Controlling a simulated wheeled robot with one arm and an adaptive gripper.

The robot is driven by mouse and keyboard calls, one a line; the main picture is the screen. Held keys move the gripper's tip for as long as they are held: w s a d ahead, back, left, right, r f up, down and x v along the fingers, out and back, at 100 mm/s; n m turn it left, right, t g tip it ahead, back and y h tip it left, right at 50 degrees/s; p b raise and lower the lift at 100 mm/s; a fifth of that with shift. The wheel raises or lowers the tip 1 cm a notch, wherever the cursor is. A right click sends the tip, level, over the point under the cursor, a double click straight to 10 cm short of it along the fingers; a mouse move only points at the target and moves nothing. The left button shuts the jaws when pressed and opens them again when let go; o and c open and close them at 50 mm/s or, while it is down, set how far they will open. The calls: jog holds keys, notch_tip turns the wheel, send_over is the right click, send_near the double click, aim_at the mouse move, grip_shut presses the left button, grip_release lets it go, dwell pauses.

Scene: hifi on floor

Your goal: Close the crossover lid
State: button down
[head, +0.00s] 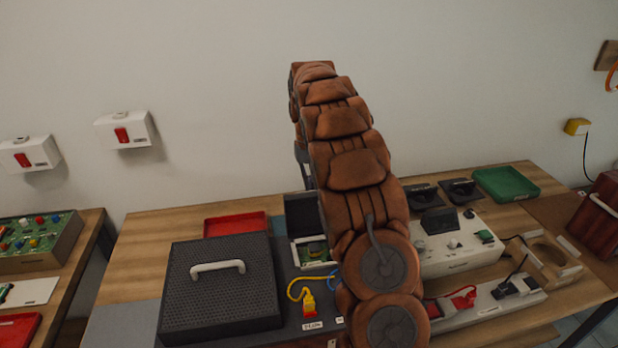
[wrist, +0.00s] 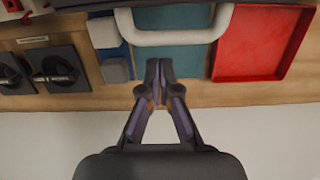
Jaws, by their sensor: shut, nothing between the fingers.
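An open box with a green circuit board (head: 312,250) sits mid-table in the head view, partly covered by my arm. Its dark lid (head: 301,214) stands up at the back, its right side hidden by my arm. In the wrist view a white U-shaped handle (wrist: 175,37) projects from a dark edge (wrist: 190,5) at the top; it looks like the back of this lid, but I cannot be sure. My gripper (wrist: 158,70) is shut and empty, just short of the handle and apart from it. In the head view my gripper is hidden behind my arm.
A black perforated box (head: 215,290) with a white handle stands left. A red tray (head: 235,224) lies behind it and shows in the wrist view (wrist: 265,45). A yellow cable (head: 300,293) lies in front of the board. A white device (head: 455,245) stands right.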

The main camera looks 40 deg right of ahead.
jog(key=shift+s+a+r+p, duration=0.15)
jog(key=shift+s+a+r, duration=0.1)
jog(key=shift+s, duration=0.2)
jog(key=shift+s+a+r+p, duration=0.15)
jog(key=shift+s+r, duration=0.05)
jog(key=shift+s, duration=0.25)
jog(key=shift+s+r+b, duration=0.1)
jog(key=shift+s+b, duration=0.05)
jog(key=shift+b, duration=0.3)
